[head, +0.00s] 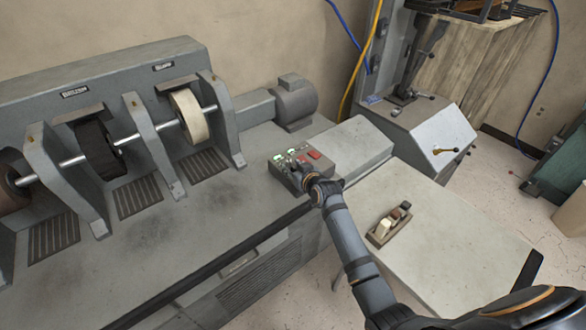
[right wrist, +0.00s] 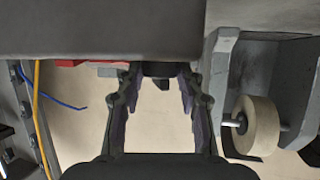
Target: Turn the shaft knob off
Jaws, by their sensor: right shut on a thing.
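A small grey control box (head: 281,174) with green and red switches sits at the right end of the machine bench. My right arm reaches it from the lower right, and my right gripper (head: 310,178) is at its front face, covering part of it. In the right wrist view, my right gripper (right wrist: 160,85) has a finger on each side of a small dark knob (right wrist: 158,70) under the box's edge and is shut on it. Labels and the knob's turned position cannot be read. My left gripper is not in view.
Grinding wheels on a shaft (head: 70,162) run along the bench at left, with a pale wheel (head: 190,115) nearest the box. A motor (head: 295,103) stands behind. A side table (head: 445,245) at right holds a small wooden block tool (head: 389,226).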

